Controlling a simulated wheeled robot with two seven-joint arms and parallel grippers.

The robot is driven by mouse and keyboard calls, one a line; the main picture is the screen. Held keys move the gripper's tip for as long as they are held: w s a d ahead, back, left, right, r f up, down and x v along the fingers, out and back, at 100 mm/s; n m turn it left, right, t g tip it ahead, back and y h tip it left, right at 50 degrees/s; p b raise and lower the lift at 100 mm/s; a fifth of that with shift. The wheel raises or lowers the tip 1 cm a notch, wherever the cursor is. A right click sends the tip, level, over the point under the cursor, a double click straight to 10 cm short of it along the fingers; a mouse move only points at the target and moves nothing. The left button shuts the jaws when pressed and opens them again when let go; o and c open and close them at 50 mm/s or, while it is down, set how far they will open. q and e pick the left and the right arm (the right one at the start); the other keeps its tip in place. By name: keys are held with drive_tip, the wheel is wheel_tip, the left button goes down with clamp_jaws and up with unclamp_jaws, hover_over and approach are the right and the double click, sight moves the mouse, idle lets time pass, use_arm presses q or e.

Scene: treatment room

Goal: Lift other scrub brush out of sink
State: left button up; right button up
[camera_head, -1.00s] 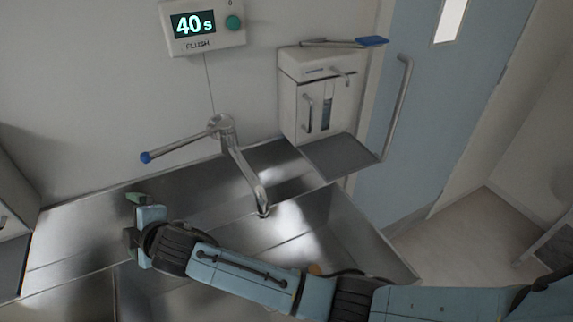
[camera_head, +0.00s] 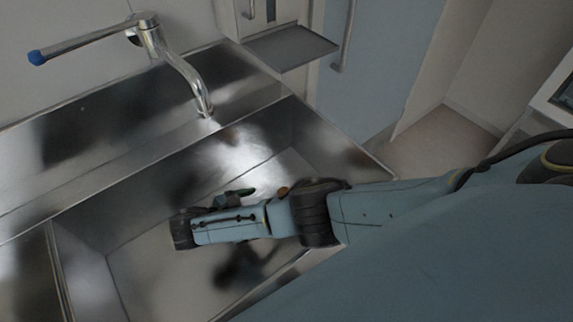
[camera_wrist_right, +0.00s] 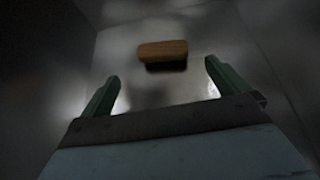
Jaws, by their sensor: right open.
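A brown block-shaped scrub brush (camera_wrist_right: 163,50) lies on the sink floor in the right wrist view, with a dark underside. My right gripper (camera_wrist_right: 162,80) is open and empty, its two green fingers spread to either side below the brush in that view, apart from it. In the head view my right arm reaches from the right into the steel sink (camera_head: 130,262), and the right gripper (camera_head: 236,196) is mostly hidden behind the arm. The brush is largely hidden there too. My left gripper is in neither view.
A faucet (camera_head: 190,80) with a blue-tipped lever hangs over the sink's back edge. A grey dispenser tray (camera_head: 290,47) juts out behind the sink. The sink's walls and front rim surround my right arm. The left part of the basin is clear.

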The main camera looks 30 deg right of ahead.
drive_tip(key=x, duration=0.4)
drive_tip(key=shift+d, duration=0.1)
drive_tip(key=b+x, duration=0.1)
drive_tip(key=x, duration=0.4)
drive_tip(key=shift+s, duration=0.1)
drive_tip(key=shift+d+f, duration=0.1)
drive_tip(key=shift+d, duration=0.05)
drive_tip(key=c, duration=0.7)
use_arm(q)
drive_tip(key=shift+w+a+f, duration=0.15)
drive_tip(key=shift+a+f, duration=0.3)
use_arm(e)
drive_tip(key=shift+c, duration=0.6)
